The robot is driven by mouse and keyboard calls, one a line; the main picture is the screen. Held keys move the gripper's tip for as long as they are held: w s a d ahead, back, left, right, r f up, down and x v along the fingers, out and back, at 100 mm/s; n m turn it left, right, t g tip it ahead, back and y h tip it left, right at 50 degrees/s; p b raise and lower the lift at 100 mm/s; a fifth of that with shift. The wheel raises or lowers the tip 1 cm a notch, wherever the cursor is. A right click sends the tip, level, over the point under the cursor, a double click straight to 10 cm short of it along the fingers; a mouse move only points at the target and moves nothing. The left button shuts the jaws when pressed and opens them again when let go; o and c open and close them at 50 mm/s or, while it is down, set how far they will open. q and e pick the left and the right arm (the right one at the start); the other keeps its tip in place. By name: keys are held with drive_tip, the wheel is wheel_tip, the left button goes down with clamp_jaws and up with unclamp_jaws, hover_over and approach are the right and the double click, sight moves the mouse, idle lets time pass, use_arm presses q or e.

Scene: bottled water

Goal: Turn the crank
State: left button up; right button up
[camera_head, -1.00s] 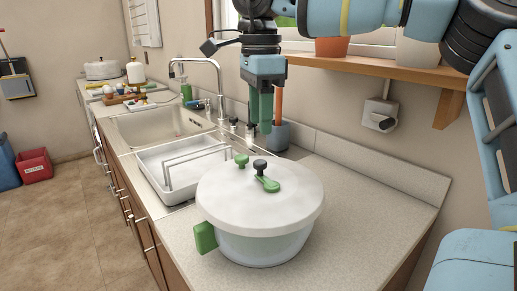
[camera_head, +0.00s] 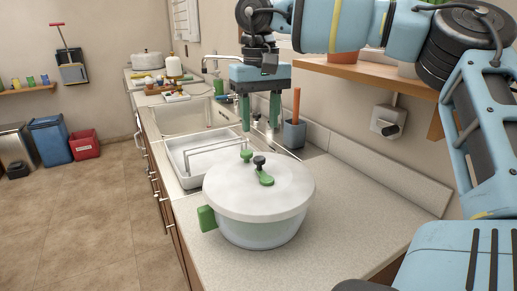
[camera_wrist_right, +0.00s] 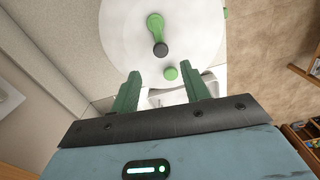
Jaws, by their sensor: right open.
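A white lidded pot, a salad spinner in shape (camera_head: 258,222), stands on the counter with a green side handle (camera_head: 206,218). On its lid is a green crank (camera_head: 266,179) with a black knob (camera_head: 259,161), and a separate green knob (camera_head: 246,155) beside it. My right gripper (camera_head: 260,122) points down with green fingers apart, above and behind the lid, holding nothing. In the right wrist view the open fingers (camera_wrist_right: 164,92) are near the lid's edge, with the green knob (camera_wrist_right: 171,73) and the crank (camera_wrist_right: 156,28) beyond them. My left gripper is not in view.
A white dish rack (camera_head: 200,155) and the sink (camera_head: 183,117) lie behind the pot. A grey holder (camera_head: 293,134) with an orange-handled utensil stands near the wall. A wooden shelf (camera_head: 345,70) juts out at right. The counter right of the pot is clear.

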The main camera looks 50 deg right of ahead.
sight(260, 157)
drive_tip(key=shift+w+f, duration=0.1)
drive_tip(key=shift+f, duration=0.55)
wheel_tip(260, 157, down, 7)
drive_tip(key=shift+r, duration=0.2)
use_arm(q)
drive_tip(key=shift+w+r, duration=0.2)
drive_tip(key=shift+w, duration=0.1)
use_arm(e)
drive_tip(key=c, duration=1)
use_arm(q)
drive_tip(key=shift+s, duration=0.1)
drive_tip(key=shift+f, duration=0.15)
